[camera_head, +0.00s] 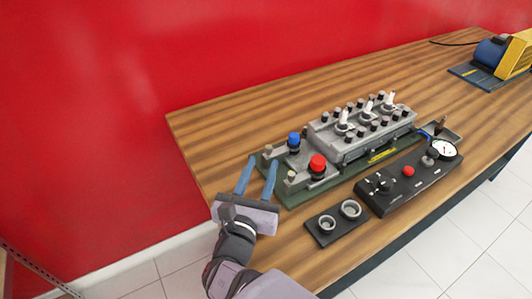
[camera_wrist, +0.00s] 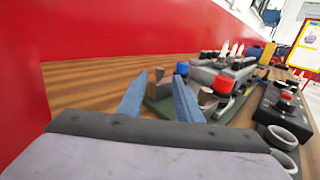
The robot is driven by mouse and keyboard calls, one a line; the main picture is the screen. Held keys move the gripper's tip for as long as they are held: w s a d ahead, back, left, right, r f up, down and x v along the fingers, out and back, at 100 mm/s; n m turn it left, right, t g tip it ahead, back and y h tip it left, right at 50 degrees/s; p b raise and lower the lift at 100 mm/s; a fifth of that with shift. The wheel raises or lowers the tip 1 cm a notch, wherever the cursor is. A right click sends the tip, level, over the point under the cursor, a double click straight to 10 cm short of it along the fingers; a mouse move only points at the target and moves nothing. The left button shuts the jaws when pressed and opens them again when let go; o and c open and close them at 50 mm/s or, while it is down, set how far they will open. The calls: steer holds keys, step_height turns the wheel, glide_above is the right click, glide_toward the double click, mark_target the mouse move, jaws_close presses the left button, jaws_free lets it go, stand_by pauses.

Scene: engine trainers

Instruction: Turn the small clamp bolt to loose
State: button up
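My gripper (camera_head: 262,164) has two blue fingers, spread apart and empty, at the left end of the engine trainer's green base (camera_head: 299,197). In the wrist view the gripper (camera_wrist: 158,82) is open, and a small grey bolt-like post (camera_wrist: 159,75) shows beyond and between the fingers. Two small pale-topped posts stand at this end in the head view: one at the back (camera_head: 268,149) and one at the front (camera_head: 291,176). I cannot tell which is the small clamp bolt, or whether it is tight. A blue cap (camera_head: 294,138) and a larger red cap (camera_head: 317,162) stand close by.
The grey engine block (camera_head: 350,146) carries several upright plugs and bolts. A black control panel (camera_head: 412,177) with a gauge and a black holder (camera_head: 336,221) with two rings lie in front. A red wall (camera_head: 120,100) rises behind. Bare wooden tabletop (camera_head: 215,140) lies left of the trainer.

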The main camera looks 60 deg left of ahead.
mark_target(268, 151)
steer(key=shift+p+x, duration=0.35)
steer(key=shift+x, duration=2.1)
jaws_close()
